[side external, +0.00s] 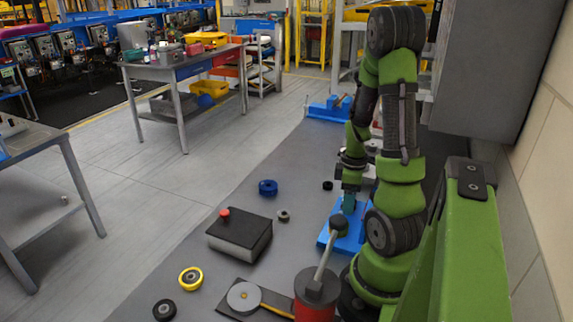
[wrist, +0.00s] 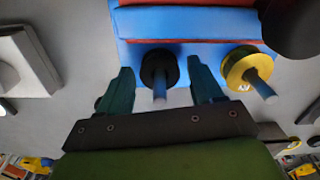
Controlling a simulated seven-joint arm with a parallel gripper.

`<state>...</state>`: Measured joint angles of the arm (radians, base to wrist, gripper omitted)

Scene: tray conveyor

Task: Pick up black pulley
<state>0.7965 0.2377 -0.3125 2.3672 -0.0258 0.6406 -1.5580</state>
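The black pulley (wrist: 150,64) sits on a blue peg at the blue fixture (wrist: 135,22) in the wrist view. My gripper (wrist: 160,66) is open, with one teal finger on each side of this pulley. Narrow gaps show between the fingers and the pulley. In the side view my gripper (side external: 348,205) points down over the blue fixture (side external: 352,238), and the arm hides the pulley there. Other black pulleys lie on the grey surface, one at the front left (side external: 164,310) and a small one (side external: 328,185) left of the arm.
A yellow pulley (wrist: 236,66) on a blue peg stands just right of my right finger in the wrist view. A black box with a red button (side external: 240,235), a blue pulley (side external: 268,188) and a yellow-rimmed pulley (side external: 190,278) lie left of the arm. A lever device (side external: 316,290) stands in front.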

